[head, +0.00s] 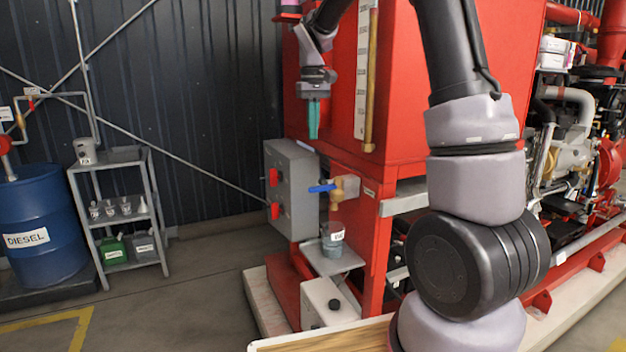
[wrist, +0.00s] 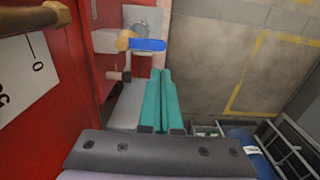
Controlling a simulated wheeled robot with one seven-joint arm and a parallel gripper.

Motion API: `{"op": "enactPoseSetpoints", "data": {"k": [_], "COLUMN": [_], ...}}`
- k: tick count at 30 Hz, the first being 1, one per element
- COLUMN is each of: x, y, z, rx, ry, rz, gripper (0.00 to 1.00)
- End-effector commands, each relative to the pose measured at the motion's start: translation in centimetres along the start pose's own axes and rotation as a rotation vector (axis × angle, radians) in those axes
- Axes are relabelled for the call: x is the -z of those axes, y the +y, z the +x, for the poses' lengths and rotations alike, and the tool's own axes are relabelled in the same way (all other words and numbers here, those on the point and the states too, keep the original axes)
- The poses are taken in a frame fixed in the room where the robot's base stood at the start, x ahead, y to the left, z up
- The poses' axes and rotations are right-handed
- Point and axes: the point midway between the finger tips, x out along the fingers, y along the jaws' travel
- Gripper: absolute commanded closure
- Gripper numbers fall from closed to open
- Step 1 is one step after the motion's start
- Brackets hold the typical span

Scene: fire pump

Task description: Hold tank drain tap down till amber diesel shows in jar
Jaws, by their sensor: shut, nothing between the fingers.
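The drain tap is a brass valve (head: 344,188) with a blue lever (head: 321,188), on the front of the red tank (head: 400,90). The blue lever also shows in the wrist view (wrist: 148,45), pointing out sideways from the brass body (wrist: 125,41). A labelled jar (head: 333,239) stands on a small grey shelf (head: 345,262) under the tap. Its contents look dark grey-blue; I see no amber in it. My gripper (head: 313,120) has teal fingers, shut and empty, pointing down above the lever and apart from it. The fingers show side by side in the wrist view (wrist: 163,100).
A grey electrical box (head: 292,185) with red switches stands just left of the tap. A brass-edged sight gauge (head: 367,75) runs down the tank face. A blue diesel drum (head: 40,225) and a rack (head: 120,215) of containers stand at the left. The floor between is clear.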

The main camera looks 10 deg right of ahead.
Motion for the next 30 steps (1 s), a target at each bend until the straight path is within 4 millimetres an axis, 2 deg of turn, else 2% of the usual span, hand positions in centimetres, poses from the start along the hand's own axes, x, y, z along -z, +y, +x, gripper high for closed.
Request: {"op": "enactPoseSetpoints", "data": {"k": [8,13,17,24,30], "x": [0.0,-0.1,-0.1,-0.1,-0.1], "y": [0.0,0.0,0.0,0.0,0.0], "z": [0.1,1.4,3.7,8.9,12.3], "rx": [0.0,0.0,-0.001,-0.001,-0.001], "ry": [-0.001,-0.003,-0.006,-0.005,-0.004], "rz": [0.0,0.001,0.0,0.001,0.001], "gripper": [1.0,1.0,1.0,1.0,1.0]}}
